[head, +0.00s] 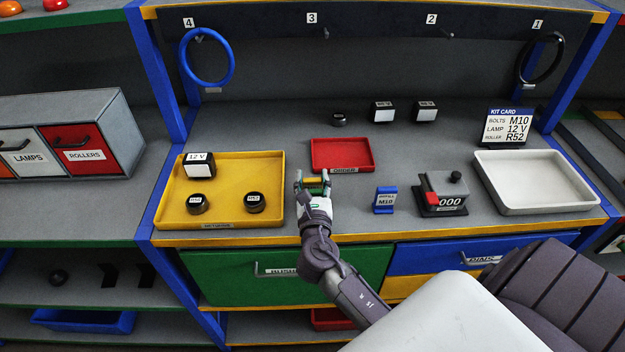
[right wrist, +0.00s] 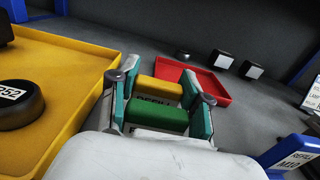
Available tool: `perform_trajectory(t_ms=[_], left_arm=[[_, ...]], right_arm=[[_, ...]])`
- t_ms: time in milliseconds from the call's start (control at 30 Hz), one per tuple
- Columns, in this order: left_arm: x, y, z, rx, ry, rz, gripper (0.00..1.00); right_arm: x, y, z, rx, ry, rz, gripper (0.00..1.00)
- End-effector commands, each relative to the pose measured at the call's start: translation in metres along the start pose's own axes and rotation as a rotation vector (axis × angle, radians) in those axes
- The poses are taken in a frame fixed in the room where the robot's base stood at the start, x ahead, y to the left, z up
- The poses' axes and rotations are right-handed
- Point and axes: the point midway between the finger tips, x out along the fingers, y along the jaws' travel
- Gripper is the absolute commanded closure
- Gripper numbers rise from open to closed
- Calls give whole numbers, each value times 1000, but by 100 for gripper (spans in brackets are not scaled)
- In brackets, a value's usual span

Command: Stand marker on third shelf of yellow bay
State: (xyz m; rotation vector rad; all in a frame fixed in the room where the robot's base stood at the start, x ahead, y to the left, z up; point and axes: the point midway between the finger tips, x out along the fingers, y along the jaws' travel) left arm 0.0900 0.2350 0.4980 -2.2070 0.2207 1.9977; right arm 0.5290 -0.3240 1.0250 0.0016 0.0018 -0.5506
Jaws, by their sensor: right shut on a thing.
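A similar blue marker (head: 385,201), labelled M10, stands upright on the worktop to the right. My left gripper is out of view.
The yellow tray (head: 275,205) with a 12 V box and two black rollers is left of my gripper. The red tray (head: 342,140) lies just behind. A counter (head: 443,195) and white tray (head: 535,203) are to the right. Green-edged shelves (head: 75,241) stand left.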

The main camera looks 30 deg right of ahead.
Motion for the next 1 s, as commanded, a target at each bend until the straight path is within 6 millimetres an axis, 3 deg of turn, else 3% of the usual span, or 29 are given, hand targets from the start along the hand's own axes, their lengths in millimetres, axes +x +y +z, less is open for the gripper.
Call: perform_trajectory(t_ms=[100, 133, 267, 667, 767, 1000], left_arm=[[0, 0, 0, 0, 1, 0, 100], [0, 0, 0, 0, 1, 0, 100], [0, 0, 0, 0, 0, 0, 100], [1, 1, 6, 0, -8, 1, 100], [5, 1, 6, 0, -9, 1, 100], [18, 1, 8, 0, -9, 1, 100]], right_arm=[[0, 0, 1, 0, 0, 0, 81], [0, 0, 1, 0, 0, 0, 50], [0, 0, 1, 0, 0, 0, 29], [-5, 0, 0, 0, 1, 1, 27], [-18, 0, -2, 0, 2, 1, 27], [-70, 0, -4, 1, 4, 1, 27]])
